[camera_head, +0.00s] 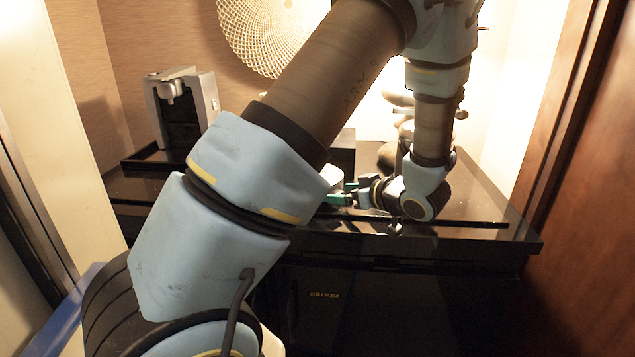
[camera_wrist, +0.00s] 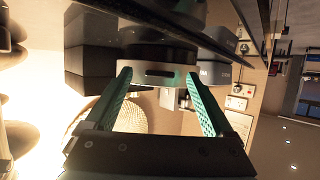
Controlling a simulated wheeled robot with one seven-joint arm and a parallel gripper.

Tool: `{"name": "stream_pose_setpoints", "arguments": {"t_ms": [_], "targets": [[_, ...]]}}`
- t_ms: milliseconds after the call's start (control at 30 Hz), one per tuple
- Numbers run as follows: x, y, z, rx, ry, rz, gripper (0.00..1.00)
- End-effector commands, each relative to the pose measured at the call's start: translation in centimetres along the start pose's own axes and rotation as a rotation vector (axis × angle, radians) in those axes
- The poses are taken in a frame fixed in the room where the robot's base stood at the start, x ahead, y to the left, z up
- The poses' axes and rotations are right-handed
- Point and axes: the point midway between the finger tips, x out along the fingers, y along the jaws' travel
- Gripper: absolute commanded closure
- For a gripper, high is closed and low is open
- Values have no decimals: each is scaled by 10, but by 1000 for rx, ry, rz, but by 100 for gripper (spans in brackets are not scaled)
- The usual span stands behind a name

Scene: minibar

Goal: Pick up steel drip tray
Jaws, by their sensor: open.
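A round grey metal-looking piece with a dark slot in its side (camera_wrist: 160,72) lies just ahead of my gripper in the wrist view; it looks like the steel drip tray, but I cannot be sure. My gripper (camera_wrist: 160,76) is open, with one green finger on each side of this piece. I cannot tell whether the fingers touch it. In the head view my gripper (camera_head: 343,193) is low over the black counter, pointing left. A pale piece (camera_head: 332,174) shows beside it, partly hidden behind my arm.
A coffee machine (camera_head: 205,95) stands on a black tray (camera_head: 135,161) at the counter's back left. Dark boxes (camera_wrist: 90,60) are close left of the fingers in the wrist view. A woven disc (camera_head: 262,38) hangs behind. Wood panelling (camera_head: 590,200) bounds the right of the black counter (camera_head: 485,205).

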Motion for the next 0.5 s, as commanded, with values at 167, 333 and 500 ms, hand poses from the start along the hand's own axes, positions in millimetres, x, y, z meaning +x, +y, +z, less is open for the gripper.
{"name": "stream_pose_setpoints", "arguments": {"t_ms": [167, 333, 500], "targets": [[6, 0, 0, 1, 0, 1, 13], [6, 0, 0, 1, 0, 1, 17], [6, 0, 0, 0, 0, 1, 37]]}}
